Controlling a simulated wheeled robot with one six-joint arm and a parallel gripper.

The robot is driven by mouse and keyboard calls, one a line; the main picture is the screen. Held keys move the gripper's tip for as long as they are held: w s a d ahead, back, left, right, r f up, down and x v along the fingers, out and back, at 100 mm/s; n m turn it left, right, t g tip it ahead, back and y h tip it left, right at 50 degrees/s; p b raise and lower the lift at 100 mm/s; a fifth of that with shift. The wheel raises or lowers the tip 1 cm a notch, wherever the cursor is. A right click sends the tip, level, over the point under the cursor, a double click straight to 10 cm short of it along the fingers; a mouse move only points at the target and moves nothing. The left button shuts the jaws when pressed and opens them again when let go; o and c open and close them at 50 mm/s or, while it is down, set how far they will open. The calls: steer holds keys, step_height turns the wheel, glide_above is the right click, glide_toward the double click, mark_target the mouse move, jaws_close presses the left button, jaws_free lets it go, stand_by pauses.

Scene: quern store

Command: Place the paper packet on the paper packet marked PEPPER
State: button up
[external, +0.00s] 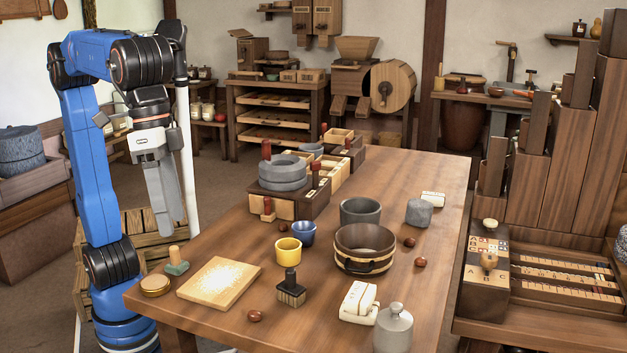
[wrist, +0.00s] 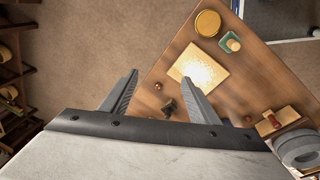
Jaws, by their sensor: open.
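A white paper packet (external: 358,302) lies near the front edge of the table, right of the black-handled stamp; it has a raised upper part, and I cannot tell whether this is a fold or a second packet. Another small white packet (external: 433,199) lies farther back at the right, beside a grey stone pot. I cannot read PEPPER on either. My gripper (external: 173,222) hangs high at the left of the table, well apart from both packets. In the wrist view my gripper (wrist: 159,78) is open and empty, with floor and table corner below. No packet is clear there.
A lidded grey jar (external: 393,330) stands close to the front packet.

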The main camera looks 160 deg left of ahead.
steer(key=s+d+f+m+t, duration=0.1)
steer(key=s+d+f+m, duration=0.6)
steer(key=s+f, duration=0.3)
steer(key=s+d+f+m+t, duration=0.1)
steer(key=s+d+f+m, duration=0.6)
steer(key=s, duration=1)
steer(key=d+f, duration=0.3)
steer(key=shift+d+t+h, duration=0.15)
steer(key=shift+t+h, duration=0.25)
